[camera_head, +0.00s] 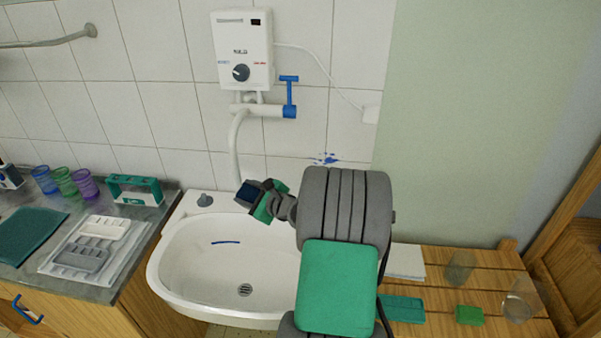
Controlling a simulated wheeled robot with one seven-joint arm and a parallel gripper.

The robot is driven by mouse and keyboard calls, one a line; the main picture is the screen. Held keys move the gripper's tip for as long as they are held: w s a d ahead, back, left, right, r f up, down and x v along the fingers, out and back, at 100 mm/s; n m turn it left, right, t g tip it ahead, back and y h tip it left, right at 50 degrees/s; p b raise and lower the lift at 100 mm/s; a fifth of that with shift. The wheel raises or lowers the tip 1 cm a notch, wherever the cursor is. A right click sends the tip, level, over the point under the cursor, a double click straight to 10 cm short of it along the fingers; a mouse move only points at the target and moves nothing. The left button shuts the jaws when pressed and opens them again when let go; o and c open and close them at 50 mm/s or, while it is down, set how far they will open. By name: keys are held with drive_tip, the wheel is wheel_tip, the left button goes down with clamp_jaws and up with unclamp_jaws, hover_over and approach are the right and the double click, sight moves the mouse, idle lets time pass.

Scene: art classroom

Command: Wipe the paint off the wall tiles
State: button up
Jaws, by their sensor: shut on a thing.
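White wall tiles (292,140) cover the wall behind the sink. A blue paint splash (325,159) marks the tiles right of the water heater's pipe, just above my arm. My gripper (262,199) is over the back left part of the white sink (172,262), left of and lower than the splash and apart from it. It is shut on a small dark blue, block-like thing (248,192), which may be a sponge; the fingers partly hide it. A blue streak (225,242) lies inside the basin.
A water heater (241,50) with a blue-handled tap (289,97) hangs above the sink. Cups (64,182), a green holder (135,190) and palettes (95,243) crowd the left counter. The right slatted bench (430,258) holds a white cloth (405,262), green blocks (469,315) and glasses (522,300).

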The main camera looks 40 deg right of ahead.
sight(338, 166)
drive_tip(key=s+d+n+g+y+p, duration=0.1)
drive_tip(key=s+d+n, duration=0.2)
drive_tip(key=d+n, duration=0.5)
drive_tip(key=s+d+n+g+y+p, duration=0.1)
drive_tip(key=s+d+n+g, duration=0.15)
drive_tip(key=d+n, duration=0.55)
drive_tip(key=shift+t, duration=0.35)
drive_tip(key=shift+w+d+f, duration=0.2)
drive_tip(key=shift+w+d, duration=0.65)
drive_tip(key=shift+d, duration=0.25)
drive_tip(key=shift+w+d+f, duration=0.2)
drive_tip(key=shift+w+d, duration=0.65)
drive_tip(key=shift+d, duration=0.25)
drive_tip(key=shift+w+d, duration=0.6)
drive_tip(key=shift+d, duration=0.15)
drive_tip(key=shift+s, duration=0.1)
drive_tip(key=shift+s+d+r+p, duration=0.1)
drive_tip(key=shift+s+d+p, duration=0.4)
drive_tip(key=shift+s+d, duration=0.75)
drive_tip(key=shift+s+d+p, duration=0.55)
drive_tip(key=shift+s+d, duration=0.45)
drive_tip(key=shift+s, duration=0.45)
drive_tip(key=shift+s+d+r+p, duration=0.1)
drive_tip(key=shift+s+d+p, duration=0.4)
drive_tip(key=shift+s+d, duration=0.75)
